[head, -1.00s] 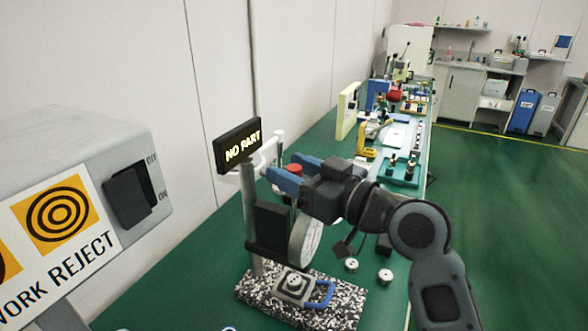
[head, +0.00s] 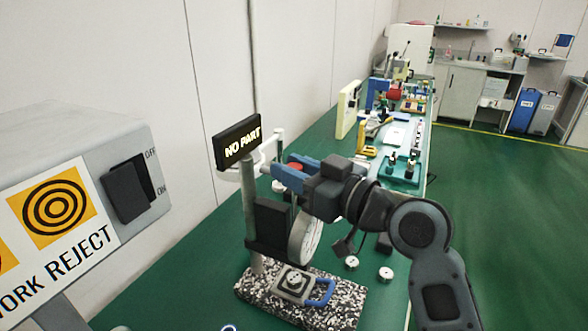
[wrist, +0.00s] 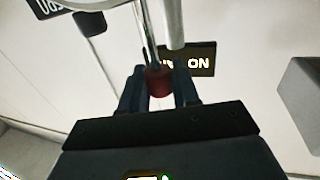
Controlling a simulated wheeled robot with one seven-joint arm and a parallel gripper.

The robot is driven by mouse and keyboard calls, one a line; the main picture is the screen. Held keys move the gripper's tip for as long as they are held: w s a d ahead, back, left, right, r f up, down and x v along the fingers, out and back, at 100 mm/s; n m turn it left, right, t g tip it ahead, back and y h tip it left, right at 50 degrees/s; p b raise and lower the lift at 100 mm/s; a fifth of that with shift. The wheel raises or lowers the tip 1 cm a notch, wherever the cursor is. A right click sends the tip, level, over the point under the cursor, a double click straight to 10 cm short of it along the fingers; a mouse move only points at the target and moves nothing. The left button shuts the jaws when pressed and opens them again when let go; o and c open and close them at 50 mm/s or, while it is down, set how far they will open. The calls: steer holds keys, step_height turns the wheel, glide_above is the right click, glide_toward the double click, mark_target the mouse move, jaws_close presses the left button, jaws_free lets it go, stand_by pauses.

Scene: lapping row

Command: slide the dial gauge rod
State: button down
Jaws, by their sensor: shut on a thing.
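The dial gauge (head: 307,238) shows its white face nearly edge-on, on a black bracket (head: 271,225) beside an upright grey post (head: 247,200). In the wrist view a thin metal rod (wrist: 148,38) runs to a red knob (wrist: 158,82). My gripper (wrist: 158,88) is shut on this red knob, one dark finger on each side. In the head view my gripper (head: 287,178) has blue fingers and is above the dial, right of the post. The red knob is only partly visible there, and the rod's lower end is hidden.
A speckled base (head: 345,297) carries a metal block (head: 291,283) with a blue handle (head: 322,293). Two small round metal pieces, (head: 351,262) and (head: 386,274), lie on the green bench. A reject box (head: 60,215) is at left.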

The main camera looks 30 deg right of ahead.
step_height(320, 180, down, 2)
steer(key=shift+f+b, duration=0.15)
steer(key=shift+b, duration=0.9)
steer(key=c, duration=0.9)
jaws_free()
steer(key=shift+b+v, duration=0.85)
steer(key=shift+v, duration=3.05)
